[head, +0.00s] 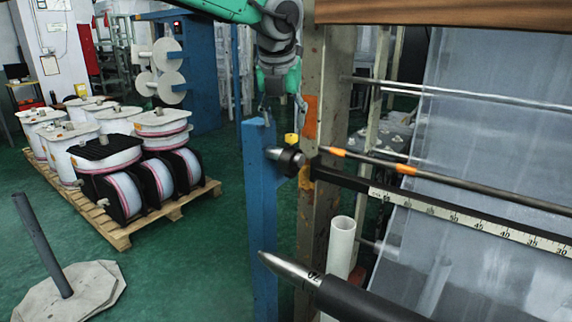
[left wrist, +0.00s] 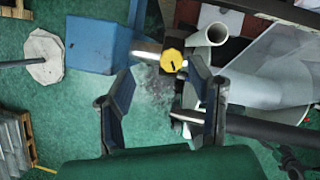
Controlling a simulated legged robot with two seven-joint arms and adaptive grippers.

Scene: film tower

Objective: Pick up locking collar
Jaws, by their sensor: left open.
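A dark round collar-like piece (head: 291,157) sits at the top of the blue post (head: 261,200), at the end of the bar. A small yellow knob (head: 291,139) stands just above it; I cannot tell which of these is the locking collar. My left gripper (head: 284,108) points down above the knob, with its fingers apart and nothing between them. In the left wrist view the yellow knob (left wrist: 172,61) shows near the fingertips, with the blue post (left wrist: 100,46) to its left. The open left gripper (left wrist: 160,78) is not touching the knob in any clear way. My right gripper is not in view.
A rusty upright frame (head: 318,190) stands close to the right of the post. A bar with orange bands (head: 440,180) and a ruler (head: 480,220) run right. A dark roller with a pointed metal end (head: 345,295) lies in front. A pallet (head: 125,232) holds several spools at left.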

